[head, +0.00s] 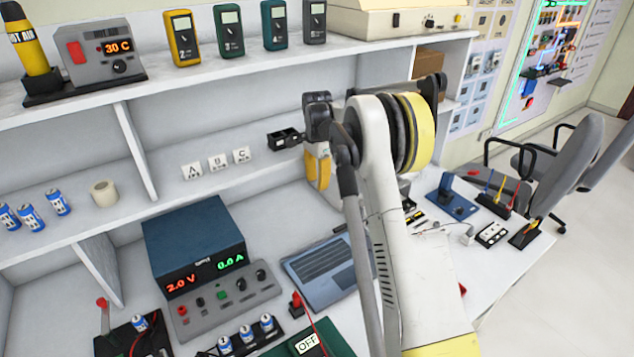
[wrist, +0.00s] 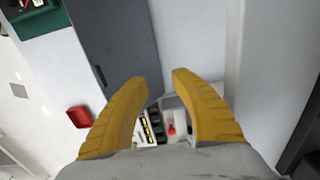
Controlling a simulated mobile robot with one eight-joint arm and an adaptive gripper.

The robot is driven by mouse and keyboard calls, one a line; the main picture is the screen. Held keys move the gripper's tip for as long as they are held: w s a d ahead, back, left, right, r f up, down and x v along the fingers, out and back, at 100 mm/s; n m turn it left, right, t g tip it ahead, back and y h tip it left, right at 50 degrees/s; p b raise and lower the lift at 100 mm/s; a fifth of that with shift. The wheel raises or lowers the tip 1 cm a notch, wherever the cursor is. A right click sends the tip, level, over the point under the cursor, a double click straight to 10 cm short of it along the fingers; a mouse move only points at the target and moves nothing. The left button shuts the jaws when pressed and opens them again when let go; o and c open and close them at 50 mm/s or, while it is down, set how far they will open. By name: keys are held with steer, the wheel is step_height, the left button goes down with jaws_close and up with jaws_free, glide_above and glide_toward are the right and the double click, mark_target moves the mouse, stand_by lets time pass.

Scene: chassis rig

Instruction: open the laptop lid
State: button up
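The grey laptop (head: 322,272) lies on the bench, partly hidden by my arm. Its top face shows a dark keyboard-like area and a small touchpad-like patch; I cannot make out a raised lid. In the wrist view a long dark grey slab (wrist: 118,40), probably part of the laptop, lies to the upper left of the fingers. My gripper (wrist: 157,80) has its two yellow fingertips apart with nothing between them. In the head view my gripper (head: 318,170) is above the bench behind the laptop; its contact with anything cannot be seen.
A blue power supply (head: 195,240) stands left of the laptop. A green box marked OFF (head: 300,343) and a battery holder (head: 246,338) are in front. A shelf (head: 250,90) runs behind. A blue stand (head: 450,200) and tool holders are at right.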

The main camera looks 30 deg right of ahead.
step_height(320, 180, up, 12)
stand_by(0.4)
steer(key=shift+c, duration=0.4)
steer(key=shift+s+d+f, duration=0.1)
steer(key=shift+s+f, duration=0.05)
steer(key=shift+f, duration=0.1)
steer(key=c, duration=0.6)
steer(key=s+d+f+m+t+b, duration=0.1)
steer(key=s+d+f+m+b, duration=0.1)
steer(key=s+f+m, duration=0.5)
steer(key=shift+s+d+m+t+b, duration=0.15)
steer(key=shift+s+m+t+b, duration=0.15)
steer(key=shift+s+b, duration=0.3)
steer(key=s+a+f+m+t+b, duration=0.1)
steer(key=s+f+m, duration=0.35)
steer(key=s, duration=0.25)
steer(key=s+a+f+m+t+b, duration=0.1)
steer(key=s+f+m+b, duration=0.1)
steer(key=s+f+m, duration=0.35)
steer(key=w+f+b, duration=0.4)
steer(key=shift+a+f, duration=0.3)
steer(key=shift+f, duration=0.1)
